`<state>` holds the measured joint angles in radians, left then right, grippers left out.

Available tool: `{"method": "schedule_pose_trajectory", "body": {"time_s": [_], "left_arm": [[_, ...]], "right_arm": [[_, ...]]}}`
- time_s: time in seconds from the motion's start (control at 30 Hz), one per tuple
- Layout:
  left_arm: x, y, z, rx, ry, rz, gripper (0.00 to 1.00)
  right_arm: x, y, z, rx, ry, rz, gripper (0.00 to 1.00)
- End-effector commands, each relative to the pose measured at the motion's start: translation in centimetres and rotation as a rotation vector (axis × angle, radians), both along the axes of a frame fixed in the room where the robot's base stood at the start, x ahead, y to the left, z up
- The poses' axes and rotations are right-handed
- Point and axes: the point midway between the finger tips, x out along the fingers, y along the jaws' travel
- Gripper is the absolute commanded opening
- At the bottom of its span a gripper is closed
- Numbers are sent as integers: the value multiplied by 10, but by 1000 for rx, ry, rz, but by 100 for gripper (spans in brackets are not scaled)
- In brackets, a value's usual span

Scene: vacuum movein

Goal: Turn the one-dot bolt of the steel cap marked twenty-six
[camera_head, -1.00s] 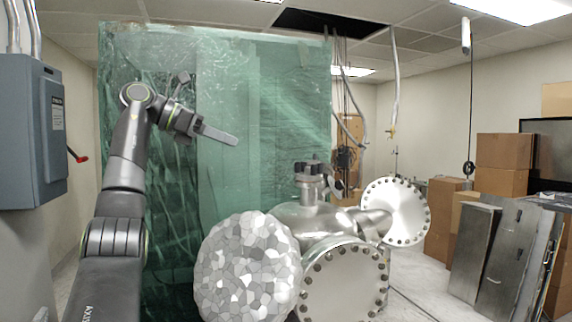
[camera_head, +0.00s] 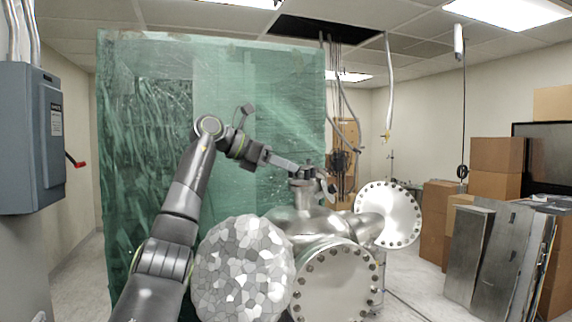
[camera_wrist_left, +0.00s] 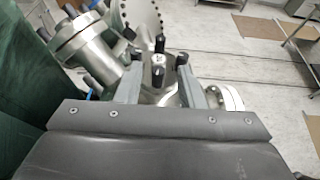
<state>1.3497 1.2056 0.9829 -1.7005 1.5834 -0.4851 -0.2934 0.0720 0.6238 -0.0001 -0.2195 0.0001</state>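The steel vessel (camera_head: 310,222) stands at the middle right in the head view, with a short neck (camera_head: 302,195) on top carrying dark upright bolts (camera_head: 328,176). My left gripper (camera_head: 297,168) reaches from the left to the top of this neck. In the left wrist view my left gripper (camera_wrist_left: 158,72) is open. Its two grey fingers stand on either side of a dark bolt with a pale, marked top (camera_wrist_left: 158,60); I cannot tell if they touch it. Other black bolts (camera_wrist_left: 160,42) stand close by. The number twenty-six and the dots are not readable. My right gripper is not in view.
A large round flange (camera_head: 388,214) and a front flange (camera_head: 335,284) belong to the vessel. A faceted silver disc (camera_head: 243,272) stands in front. A green plastic curtain (camera_head: 150,130) hangs behind my arm. Boxes (camera_head: 497,168) and metal panels (camera_head: 490,250) stand at the right.

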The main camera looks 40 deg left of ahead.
Motion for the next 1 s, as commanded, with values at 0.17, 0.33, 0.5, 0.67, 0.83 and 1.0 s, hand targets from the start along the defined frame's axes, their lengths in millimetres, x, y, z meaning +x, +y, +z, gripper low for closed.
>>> {"method": "schedule_pose_trajectory", "body": {"time_s": [0.17,0.33,0.5,0.67,0.83,1.0], "left_arm": [[8,-4,-4,0,0,0,35],[9,-4,-4,0,-1,1,35],[8,-4,-4,0,0,1,23],[8,-4,-4,0,0,1,2],[8,-4,-4,1,-1,3,0],[8,-4,-3,6,0,49,0]], "right_arm": [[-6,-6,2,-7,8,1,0],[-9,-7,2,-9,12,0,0],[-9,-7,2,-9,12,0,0],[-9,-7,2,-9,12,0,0],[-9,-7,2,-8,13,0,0],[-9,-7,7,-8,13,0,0]]}}
